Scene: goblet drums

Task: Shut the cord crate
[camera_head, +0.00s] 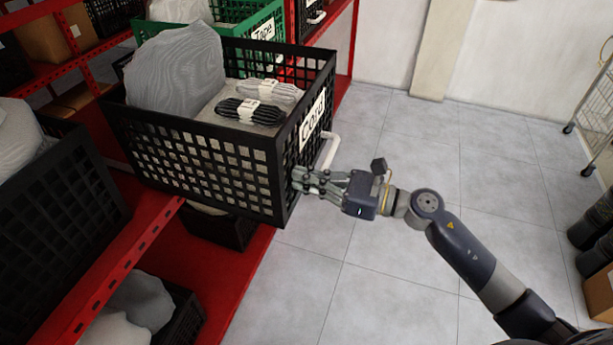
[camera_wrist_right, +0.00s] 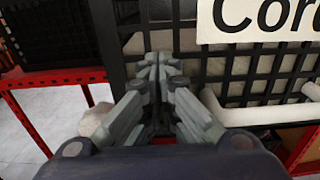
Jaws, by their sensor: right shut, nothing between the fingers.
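The cord crate (camera_head: 190,150) is a black lattice crate with a white "Cord" label, pulled out past the edge of the red shelf. It holds bundled cords (camera_head: 247,110) and a large grey wrapped bulk (camera_head: 178,70). A white handle (camera_head: 329,150) is on its front below the label; it also shows at the right of the right wrist view (camera_wrist_right: 260,113). My right gripper (camera_head: 296,180) is shut and empty, with its fingertips at the crate's front face, beside the handle. In the right wrist view the fingertips (camera_wrist_right: 157,65) meet the lattice left of the label; contact is likely but hard to confirm. My left gripper is not in view.
A green crate (camera_head: 236,22) labelled "Tape" stands behind on the same red shelving (camera_head: 240,290). Another black crate (camera_head: 60,220) is at the left.

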